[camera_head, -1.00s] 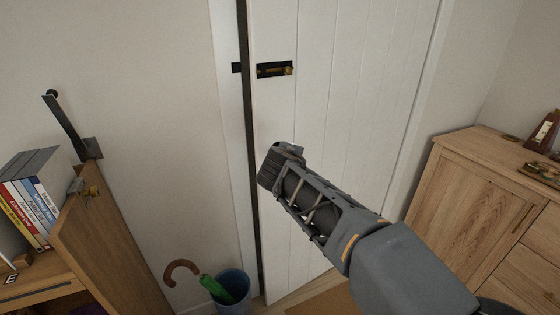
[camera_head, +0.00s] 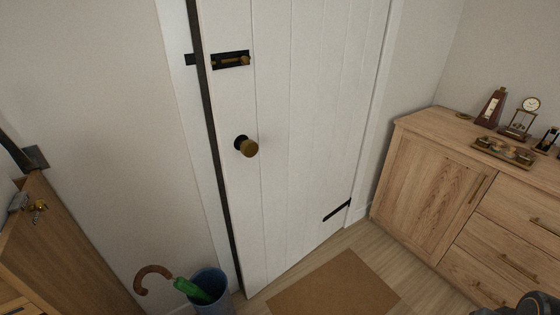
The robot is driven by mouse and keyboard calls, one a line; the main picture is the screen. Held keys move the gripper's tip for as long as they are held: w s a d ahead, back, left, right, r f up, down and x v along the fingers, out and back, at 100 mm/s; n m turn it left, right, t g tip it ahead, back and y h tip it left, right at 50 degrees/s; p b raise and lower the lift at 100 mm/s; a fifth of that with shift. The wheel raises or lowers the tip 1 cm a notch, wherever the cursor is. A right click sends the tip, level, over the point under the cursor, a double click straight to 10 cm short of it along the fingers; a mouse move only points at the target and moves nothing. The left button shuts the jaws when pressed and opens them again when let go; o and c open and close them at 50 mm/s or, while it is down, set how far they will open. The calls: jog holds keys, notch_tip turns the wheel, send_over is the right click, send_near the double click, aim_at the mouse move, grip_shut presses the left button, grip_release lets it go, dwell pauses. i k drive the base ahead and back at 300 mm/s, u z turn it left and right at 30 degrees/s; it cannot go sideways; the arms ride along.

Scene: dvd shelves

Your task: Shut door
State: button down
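The white plank door (camera_head: 305,120) fills the middle of the camera view. It carries a round brass knob (camera_head: 247,146) and a brass bolt on a black plate (camera_head: 231,60) near its left edge. A dark strip (camera_head: 208,130) runs down between the door's left edge and the white frame; the door looks slightly ajar. A black hinge strap (camera_head: 337,210) shows low at the right edge. Only a dark piece of my arm shows at the bottom right corner. My gripper's fingers cannot be made out, and nothing touches the door in view.
A brown mat (camera_head: 335,287) lies in front of the door. A blue bin (camera_head: 211,291) with umbrellas stands at lower left. A wooden cabinet (camera_head: 427,177) stands at right, with a metronome (camera_head: 491,107) and a clock on top. A wooden panel (camera_head: 62,250) is at left.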

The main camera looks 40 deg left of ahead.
aim_at(289, 121)
jog(key=z, duration=0.35)
jog(key=i, duration=0.85)
jog(key=u, duration=3.55)
jog(key=i, duration=0.5)
jog(key=z, duration=0.05)
